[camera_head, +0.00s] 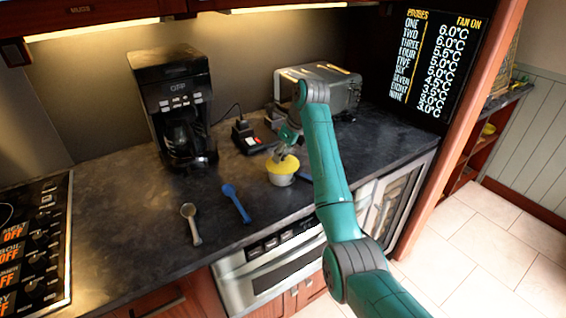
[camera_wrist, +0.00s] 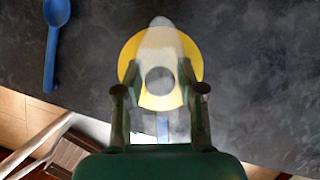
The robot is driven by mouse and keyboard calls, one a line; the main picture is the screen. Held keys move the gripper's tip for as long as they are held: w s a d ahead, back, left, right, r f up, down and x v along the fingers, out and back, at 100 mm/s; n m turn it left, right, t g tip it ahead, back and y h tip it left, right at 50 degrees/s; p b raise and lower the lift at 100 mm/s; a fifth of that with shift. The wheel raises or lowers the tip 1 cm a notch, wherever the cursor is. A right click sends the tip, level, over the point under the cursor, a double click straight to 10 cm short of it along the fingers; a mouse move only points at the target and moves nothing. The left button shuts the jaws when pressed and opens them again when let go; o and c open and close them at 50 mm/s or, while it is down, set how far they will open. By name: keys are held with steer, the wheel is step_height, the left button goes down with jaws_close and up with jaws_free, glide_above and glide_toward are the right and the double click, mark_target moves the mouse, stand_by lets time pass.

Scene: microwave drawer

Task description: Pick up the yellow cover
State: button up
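The yellow cover (camera_head: 279,168) sits on top of a small pale round container (camera_head: 281,180) on the dark counter, right of the middle in the head view. In the wrist view the yellow cover (camera_wrist: 129,53) shows as a disc with a pale, bright shape and a grey round spot over its middle. My gripper (camera_head: 286,156) is just above the cover, pointing down. In the wrist view my gripper (camera_wrist: 160,76) has its two fingers apart, one on each side of the grey spot, with gaps visible. I cannot tell whether the fingertips touch the cover.
A blue spoon (camera_head: 236,202) and a grey spoon (camera_head: 190,223) lie left of the container. A coffee maker (camera_head: 172,105), a small black device with a red mark (camera_head: 252,138) and a toaster oven (camera_head: 335,88) stand behind. A stovetop (camera_head: 35,245) is far left.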

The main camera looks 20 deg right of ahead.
steer(key=c, duration=0.4)
